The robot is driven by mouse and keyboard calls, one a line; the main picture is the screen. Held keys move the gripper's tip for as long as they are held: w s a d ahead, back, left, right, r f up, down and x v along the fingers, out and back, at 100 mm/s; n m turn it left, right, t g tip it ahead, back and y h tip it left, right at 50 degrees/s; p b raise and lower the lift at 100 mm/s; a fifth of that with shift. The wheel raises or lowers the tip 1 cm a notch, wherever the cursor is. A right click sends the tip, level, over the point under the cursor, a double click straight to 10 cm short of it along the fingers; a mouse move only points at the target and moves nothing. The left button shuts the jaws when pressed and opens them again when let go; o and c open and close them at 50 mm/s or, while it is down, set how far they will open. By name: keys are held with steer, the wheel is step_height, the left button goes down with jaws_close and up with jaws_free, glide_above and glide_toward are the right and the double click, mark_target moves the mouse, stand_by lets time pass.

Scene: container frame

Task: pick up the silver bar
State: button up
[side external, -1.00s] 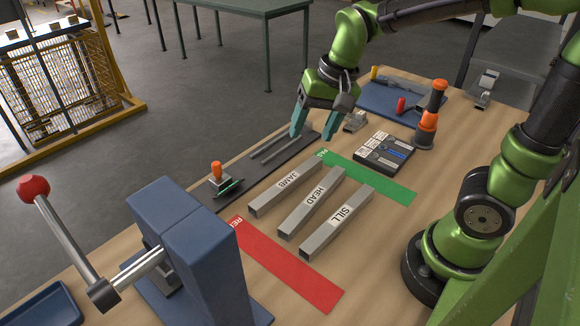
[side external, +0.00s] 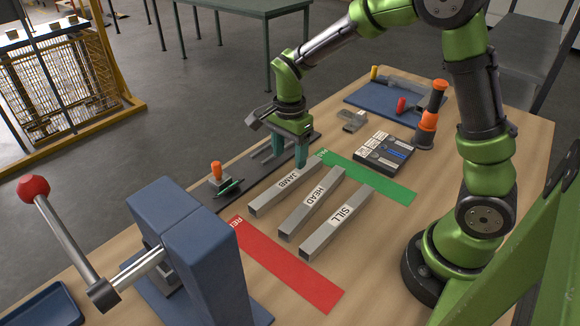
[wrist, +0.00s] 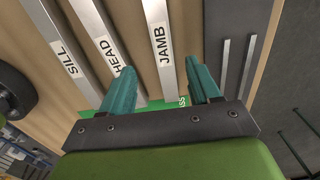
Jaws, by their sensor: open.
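Three silver bars lie side by side on the wooden table, labelled JAMB (side external: 286,187), HEAD (side external: 312,202) and SILL (side external: 337,222). Their far ends are by the green strip and their near ends by the red strip. My gripper (side external: 289,160) is open and empty, with teal fingers pointing down near the far end of the JAMB bar. In the wrist view, the JAMB bar (wrist: 162,45) runs up between my fingers (wrist: 163,83), and the HEAD bar (wrist: 95,22) and SILL bar (wrist: 60,45) lie to the left. Whether my fingertips touch anything cannot be told.
A dark plate (side external: 240,182) with thin strips lies along the table's left edge, carrying an orange-handled tool (side external: 217,172). A blue press (side external: 205,250) stands at the near end. A black box (side external: 384,153) and an orange-topped post (side external: 429,115) stand behind the green strip (side external: 370,178).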

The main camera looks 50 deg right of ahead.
mark_target(288, 180)
step_height(288, 180, down, 9)
steer(key=shift+w+a+r, duration=0.1)
steer(key=shift+w, duration=0.05)
stand_by(0.4)
steer(key=shift+c, duration=0.4)
jaws_close()
